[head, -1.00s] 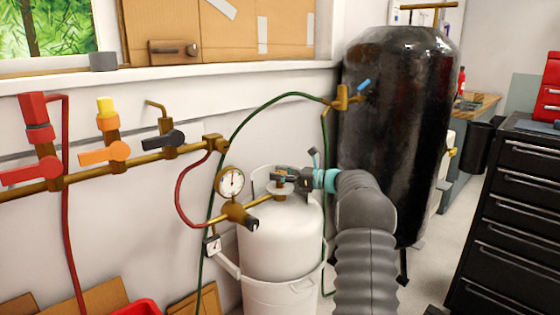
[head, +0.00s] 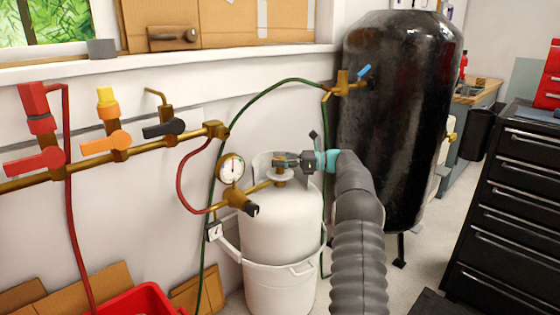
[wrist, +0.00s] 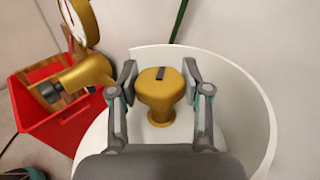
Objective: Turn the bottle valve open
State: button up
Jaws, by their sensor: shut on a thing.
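The white gas bottle (head: 283,222) stands against the wall in the head view. In the wrist view, its brass valve knob (wrist: 160,86), with a dark mark across the top, sits inside the white collar (wrist: 245,90). My gripper (wrist: 159,82) comes from above, with one finger on each side of the knob, and is shut on it. In the head view my gripper (head: 284,160) is over the bottle's top and hides most of the knob. How far the valve is turned cannot be told.
A pressure gauge (head: 231,168) and brass fitting stand close left of my gripper. A manifold with red (head: 34,160), orange (head: 107,143) and black (head: 164,128) levers runs along the wall. A large black tank (head: 397,120) stands behind right; a tool cabinet (head: 515,210) is at right.

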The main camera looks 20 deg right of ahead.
jog(key=o, duration=1.2)
jog(key=v, duration=1.2)
